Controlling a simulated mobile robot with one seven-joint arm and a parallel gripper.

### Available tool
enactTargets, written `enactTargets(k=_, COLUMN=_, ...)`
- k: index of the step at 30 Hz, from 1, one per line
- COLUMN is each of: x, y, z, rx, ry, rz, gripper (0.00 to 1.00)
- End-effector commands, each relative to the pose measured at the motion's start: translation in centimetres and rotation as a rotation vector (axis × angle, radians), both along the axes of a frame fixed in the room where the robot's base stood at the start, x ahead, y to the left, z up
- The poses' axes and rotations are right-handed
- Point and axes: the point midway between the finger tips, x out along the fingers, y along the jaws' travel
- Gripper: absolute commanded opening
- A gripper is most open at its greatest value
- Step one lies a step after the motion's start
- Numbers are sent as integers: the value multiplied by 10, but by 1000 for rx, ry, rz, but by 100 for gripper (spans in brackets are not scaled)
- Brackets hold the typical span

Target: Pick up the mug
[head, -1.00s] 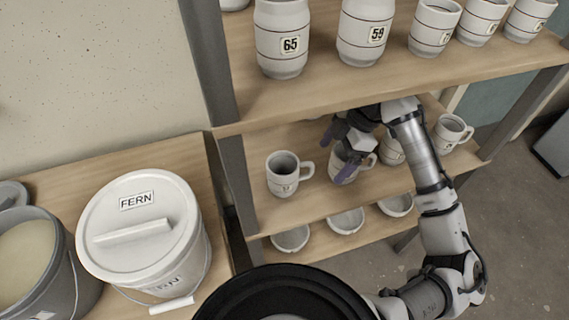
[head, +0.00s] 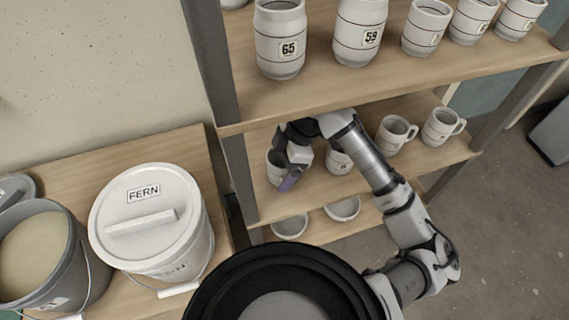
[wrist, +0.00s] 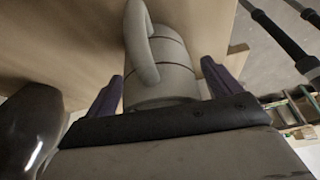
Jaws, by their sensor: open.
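The leftmost white mug (head: 274,172) stands on the middle shelf, partly covered by my gripper (head: 287,172) in the head view. In the wrist view the mug (wrist: 165,72), with dark bands and its handle toward the camera, lies between the two purple fingers of my gripper (wrist: 163,72). The fingers are open, one on each side, and gaps or contact with the mug are hard to judge. A second mug (head: 338,161) stands just to the right, partly hidden by my arm.
Two more mugs (head: 393,135) (head: 442,127) stand farther right. Numbered jars (head: 280,45) line the shelf above (head: 300,95), close over my arm. Bowls (head: 290,228) sit on the shelf below. A shelf post (head: 240,178) is left of the mug; a lidded FERN bucket (head: 150,225) stands beyond.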

Motion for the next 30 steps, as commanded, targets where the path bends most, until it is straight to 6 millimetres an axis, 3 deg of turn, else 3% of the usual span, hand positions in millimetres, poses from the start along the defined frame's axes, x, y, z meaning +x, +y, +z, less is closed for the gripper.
enactTargets(k=9, x=-1, y=2, z=-6, rx=0, ry=0, rz=0, gripper=90)
enactTargets(k=23, x=-1, y=2, z=-6, rx=-1, ry=1, rz=0, gripper=32)
enactTargets(k=30, x=-1, y=2, z=-5, rx=-1, ry=-1, rz=1, gripper=32)
